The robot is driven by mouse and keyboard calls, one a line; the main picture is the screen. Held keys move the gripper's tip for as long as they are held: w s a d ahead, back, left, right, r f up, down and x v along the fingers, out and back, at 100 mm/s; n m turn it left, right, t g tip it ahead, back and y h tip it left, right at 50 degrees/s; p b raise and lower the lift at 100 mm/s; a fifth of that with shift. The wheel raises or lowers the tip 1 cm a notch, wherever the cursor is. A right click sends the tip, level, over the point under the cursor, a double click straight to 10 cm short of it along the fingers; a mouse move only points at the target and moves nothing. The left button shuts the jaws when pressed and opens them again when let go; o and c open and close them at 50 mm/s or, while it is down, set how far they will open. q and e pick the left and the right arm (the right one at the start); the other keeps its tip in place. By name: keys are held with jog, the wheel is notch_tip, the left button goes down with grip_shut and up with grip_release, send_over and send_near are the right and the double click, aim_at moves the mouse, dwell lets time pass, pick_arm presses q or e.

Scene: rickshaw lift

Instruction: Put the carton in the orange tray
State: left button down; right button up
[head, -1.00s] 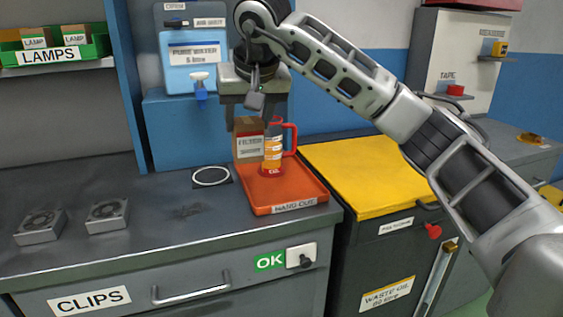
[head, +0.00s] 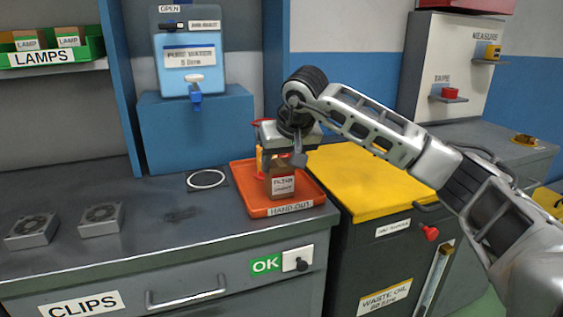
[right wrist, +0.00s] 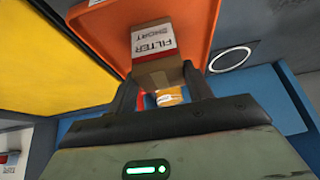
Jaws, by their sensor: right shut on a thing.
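The carton (head: 282,184) is a small brown box with a white FILTER label. It also shows in the right wrist view (right wrist: 153,45). My right gripper (head: 283,168) points down and is shut on the carton from both sides. The carton is upright over the front part of the orange tray (head: 245,187), at or just above its floor; contact is hard to tell. The tray also shows in the right wrist view (right wrist: 108,22). My left gripper is out of view.
An oil jug (head: 260,162) with a red handle stands in the tray behind the carton, mostly hidden by my gripper. A yellow-topped waste oil cabinet (head: 375,182) adjoins on the right. A white ring (head: 206,179) lies left of the tray. Two grey fans (head: 101,219) sit farther left.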

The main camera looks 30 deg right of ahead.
jog(key=o, duration=1.4)
